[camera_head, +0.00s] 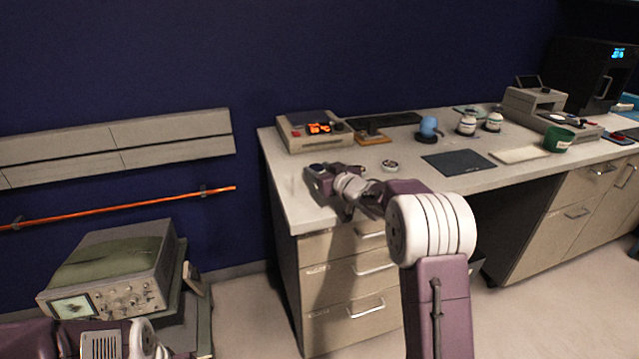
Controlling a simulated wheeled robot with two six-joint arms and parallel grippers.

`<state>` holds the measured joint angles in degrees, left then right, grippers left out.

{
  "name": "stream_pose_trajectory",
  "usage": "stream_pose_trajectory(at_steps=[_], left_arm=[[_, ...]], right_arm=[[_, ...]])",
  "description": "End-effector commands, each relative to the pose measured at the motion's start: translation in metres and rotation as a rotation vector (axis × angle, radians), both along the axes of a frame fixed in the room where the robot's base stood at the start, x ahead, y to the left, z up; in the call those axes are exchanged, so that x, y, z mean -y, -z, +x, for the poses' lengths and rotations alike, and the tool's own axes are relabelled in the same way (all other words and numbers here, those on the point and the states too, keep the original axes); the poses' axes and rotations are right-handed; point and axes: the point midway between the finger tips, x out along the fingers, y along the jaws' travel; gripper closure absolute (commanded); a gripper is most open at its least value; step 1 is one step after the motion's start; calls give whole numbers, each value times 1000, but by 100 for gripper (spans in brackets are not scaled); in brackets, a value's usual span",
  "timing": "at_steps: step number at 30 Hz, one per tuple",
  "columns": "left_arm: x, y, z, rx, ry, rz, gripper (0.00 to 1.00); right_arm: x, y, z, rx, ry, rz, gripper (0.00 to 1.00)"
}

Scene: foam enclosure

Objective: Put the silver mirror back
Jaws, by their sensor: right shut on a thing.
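My right arm reaches up from the bottom right over the left end of the white desk (295,205). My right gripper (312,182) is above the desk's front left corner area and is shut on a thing. The held thing is too small and too hidden by the gripper to make out. I cannot pick out the silver mirror clearly anywhere in this view. Part of my left arm shows at the bottom left, and its gripper is outside the picture.
Behind the gripper stands a beige device with a red display (316,130). A small round dish (390,166), a dark mat (458,162), a blue item (428,127) and a green cup (558,139) lie to the right. An oscilloscope (115,270) stands lower left.

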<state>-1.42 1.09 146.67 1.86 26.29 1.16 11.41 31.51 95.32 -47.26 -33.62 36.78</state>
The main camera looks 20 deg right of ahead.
Motion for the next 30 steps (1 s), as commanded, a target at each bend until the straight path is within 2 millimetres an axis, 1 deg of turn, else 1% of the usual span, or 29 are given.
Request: stream_pose_trajectory(at_steps=[1,3,4,10,15,16,17,18,25,28,30], left_arm=[[0,11,0,0,0,0,36],[0,18,0,0,0,0,36],[0,19,0,0,0,0,36],[0,16,0,0,0,0,36],[0,19,0,0,0,0,36],[0,18,0,0,0,0,36],[0,18,0,0,0,0,36],[0,18,0,0,0,0,36],[0,18,0,0,0,0,36],[0,14,0,0,0,0,36],[0,15,0,0,0,0,36]], right_arm=[[0,17,0,-3,0,1,97],[0,30,0,-3,0,3,97],[0,33,0,-2,-1,2,97],[0,30,0,-1,0,0,97],[0,35,0,-1,0,1,97],[0,34,0,-1,0,1,46],[0,34,0,-1,0,1,38],[0,34,0,-1,0,1,33],[0,34,0,-1,-1,1,33],[0,28,0,-1,-1,0,33],[2,28,-7,-1,0,1,33]])
